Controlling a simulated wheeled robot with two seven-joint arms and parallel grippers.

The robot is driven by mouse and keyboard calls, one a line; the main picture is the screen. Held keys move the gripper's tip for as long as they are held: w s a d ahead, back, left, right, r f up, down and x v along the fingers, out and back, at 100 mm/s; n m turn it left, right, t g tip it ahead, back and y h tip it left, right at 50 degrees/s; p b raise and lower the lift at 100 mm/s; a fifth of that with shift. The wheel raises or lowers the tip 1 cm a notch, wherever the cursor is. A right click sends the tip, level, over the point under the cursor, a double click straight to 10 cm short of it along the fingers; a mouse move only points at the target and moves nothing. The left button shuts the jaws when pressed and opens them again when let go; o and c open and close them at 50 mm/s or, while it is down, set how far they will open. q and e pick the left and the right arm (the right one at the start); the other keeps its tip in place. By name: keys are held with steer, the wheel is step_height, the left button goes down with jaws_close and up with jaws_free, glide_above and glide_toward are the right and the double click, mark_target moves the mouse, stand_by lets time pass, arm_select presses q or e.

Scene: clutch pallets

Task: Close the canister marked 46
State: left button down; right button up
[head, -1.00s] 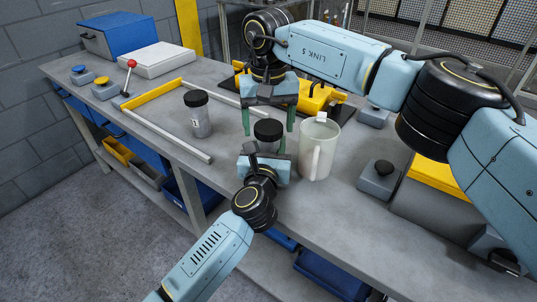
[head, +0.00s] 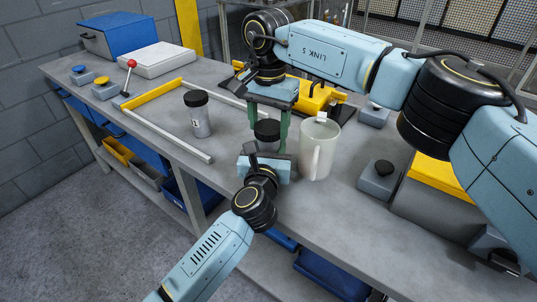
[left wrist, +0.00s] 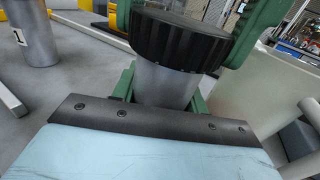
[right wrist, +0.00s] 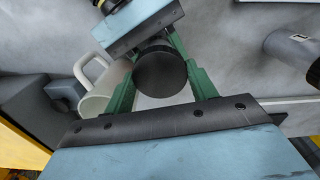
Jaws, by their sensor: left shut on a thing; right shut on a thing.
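A grey canister (left wrist: 165,85) with a ribbed black lid (head: 267,128) on top stands upright on the bench; no number shows on it. My left gripper (head: 265,158) is shut on its body from the front, low down. My right gripper (head: 267,136) comes from above, its green fingers shut on either side of the black lid, which also shows in the right wrist view (right wrist: 160,74). I cannot tell whether the lid is fully seated. A second canister (head: 200,119) with a black lid and white label stands to the left; its label is only partly readable.
A cream mug (head: 316,155) stands close right of the held canister. A yellow and grey frame (head: 153,92) lies left. A grey box with a black knob (head: 380,176) sits right. A yellow fixture (head: 318,95) is behind. The bench's front edge is near.

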steer(key=m, duration=1.8)
steer(key=shift+m, duration=0.4)
steer(key=m, duration=1.1)
steer(key=shift+f, duration=0.1)
steer(key=m, duration=0.5)
steer(key=shift+m, duration=0.3)
steer(key=m, duration=1.1)
steer(key=o, duration=1.1)
